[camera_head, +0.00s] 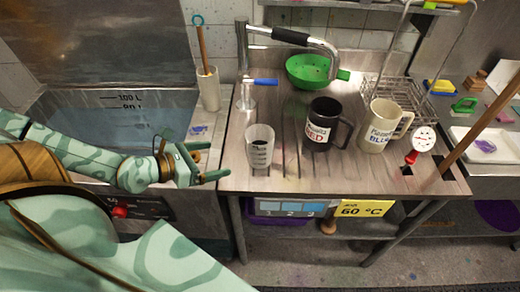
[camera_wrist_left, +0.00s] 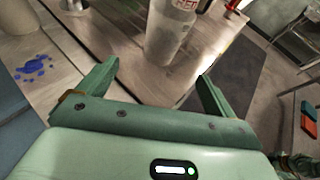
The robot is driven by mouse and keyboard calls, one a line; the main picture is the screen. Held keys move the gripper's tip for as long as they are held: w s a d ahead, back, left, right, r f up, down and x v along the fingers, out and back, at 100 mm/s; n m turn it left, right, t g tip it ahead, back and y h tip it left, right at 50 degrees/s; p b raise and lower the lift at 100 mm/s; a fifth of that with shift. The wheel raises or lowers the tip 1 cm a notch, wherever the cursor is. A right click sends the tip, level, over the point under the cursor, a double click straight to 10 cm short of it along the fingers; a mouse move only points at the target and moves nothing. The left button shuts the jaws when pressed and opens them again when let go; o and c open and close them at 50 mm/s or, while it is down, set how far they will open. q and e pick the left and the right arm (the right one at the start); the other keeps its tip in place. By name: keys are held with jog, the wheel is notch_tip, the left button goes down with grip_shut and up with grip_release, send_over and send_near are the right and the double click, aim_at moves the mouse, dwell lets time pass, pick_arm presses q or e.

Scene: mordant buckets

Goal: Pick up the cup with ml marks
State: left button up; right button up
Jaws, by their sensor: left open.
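The cup with ml marks (camera_head: 260,151) is a small translucent beaker with dark marks and something dark inside. It stands upright near the front left of the ribbed draining board (camera_head: 290,178). In the left wrist view the cup (camera_wrist_left: 168,40) is ahead of the fingers, at the top middle. My left gripper (camera_head: 214,160) is open and empty, to the left of the cup and apart from it. The gripper (camera_wrist_left: 158,72) also shows its two spread fingers in the wrist view. My right gripper is not in view.
A black mug (camera_head: 321,133) marked RED and a cream mug (camera_head: 382,132) marked BLUE stand right of the cup. A tap (camera_head: 244,70) and green colander (camera_head: 308,72) are behind. A water tank (camera_head: 90,110) lies left. The board's front edge is close to the cup.

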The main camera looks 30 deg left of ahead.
aim_at(249, 153)
pick_arm(q)
jog(key=b+x, duration=0.2)
jog(key=x, duration=0.3)
jog(key=shift+f, duration=0.2)
jog(key=x, duration=0.4)
jog(key=shift+w+d+r, duration=0.15)
jog(key=shift+w, duration=0.15)
jog(key=x, duration=0.2)
jog(key=p+x, duration=0.1)
jog(key=x, duration=0.2)
jog(key=shift+d, duration=0.4)
jog(key=shift+w+d+f, duration=0.15)
jog(key=shift+w+f, duration=0.15)
jog(key=shift+w, duration=0.1)
jog(key=shift+c, duration=0.3)
jog(key=c, duration=1)
jog(key=shift+c, duration=0.8)
